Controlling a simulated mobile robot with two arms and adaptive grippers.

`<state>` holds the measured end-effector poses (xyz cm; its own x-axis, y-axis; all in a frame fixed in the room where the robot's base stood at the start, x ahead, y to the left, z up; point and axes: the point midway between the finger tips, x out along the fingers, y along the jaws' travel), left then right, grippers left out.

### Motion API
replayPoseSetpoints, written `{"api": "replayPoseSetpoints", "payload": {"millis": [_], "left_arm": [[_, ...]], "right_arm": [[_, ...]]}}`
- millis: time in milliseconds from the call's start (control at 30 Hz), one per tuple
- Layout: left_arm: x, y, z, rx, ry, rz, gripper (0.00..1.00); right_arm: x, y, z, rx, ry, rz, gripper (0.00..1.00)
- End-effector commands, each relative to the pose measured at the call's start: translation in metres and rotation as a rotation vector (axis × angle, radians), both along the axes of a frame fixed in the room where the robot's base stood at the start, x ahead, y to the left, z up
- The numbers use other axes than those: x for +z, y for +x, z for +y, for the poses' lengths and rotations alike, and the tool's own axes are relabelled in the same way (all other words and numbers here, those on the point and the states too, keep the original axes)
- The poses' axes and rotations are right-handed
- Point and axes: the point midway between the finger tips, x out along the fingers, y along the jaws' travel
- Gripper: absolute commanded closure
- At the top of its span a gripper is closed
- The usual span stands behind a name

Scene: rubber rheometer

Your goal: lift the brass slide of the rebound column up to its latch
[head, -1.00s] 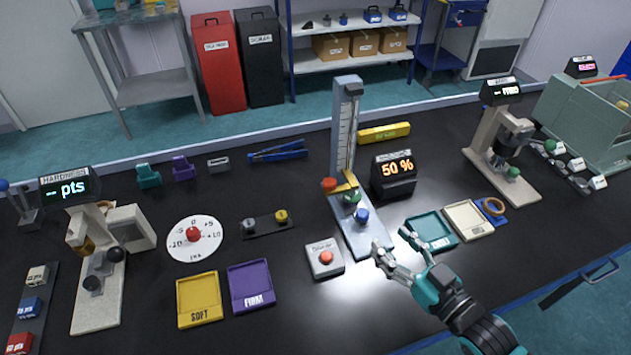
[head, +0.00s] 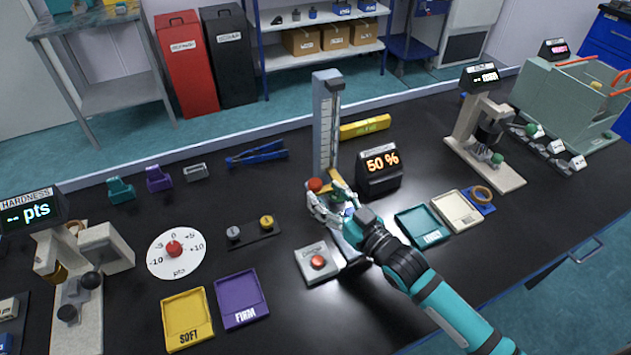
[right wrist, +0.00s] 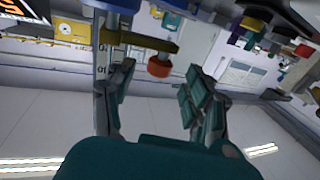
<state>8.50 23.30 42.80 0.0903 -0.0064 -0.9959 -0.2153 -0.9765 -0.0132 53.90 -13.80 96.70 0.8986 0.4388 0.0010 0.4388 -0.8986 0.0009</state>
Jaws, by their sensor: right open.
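My right gripper (head: 325,198) is open at the foot of the column, close to the knob. In the right wrist view the brass slide (right wrist: 148,43) crosses beside the column, and the red knob (right wrist: 159,68) shows between my spread fingertips, not clasped. The gripper hides much of the column's base in the head view. My left gripper is out of view.
A yellow block (head: 365,127) lies behind. A teal tray (head: 422,226) is right of my forearm.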

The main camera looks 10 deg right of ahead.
Motion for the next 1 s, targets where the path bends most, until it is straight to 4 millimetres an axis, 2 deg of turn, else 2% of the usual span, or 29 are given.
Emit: {"api": "replayPoseSetpoints", "payload": {"millis": [100, 233, 667, 1000], "left_arm": [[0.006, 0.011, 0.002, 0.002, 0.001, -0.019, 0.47], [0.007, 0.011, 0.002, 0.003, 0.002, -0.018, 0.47], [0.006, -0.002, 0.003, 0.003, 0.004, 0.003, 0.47], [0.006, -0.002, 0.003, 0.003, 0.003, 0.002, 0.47]], "right_arm": [[0.002, 0.019, 0.01, 0.0, 0.0, -0.001, 0.47], [0.001, 0.032, 0.015, -0.001, 0.0, 0.0, 0.47], [0.0, 0.039, 0.02, 0.0, 0.0, 0.001, 0.48], [0.0, 0.039, 0.019, 0.0, 0.0, 0.001, 0.93]]}}
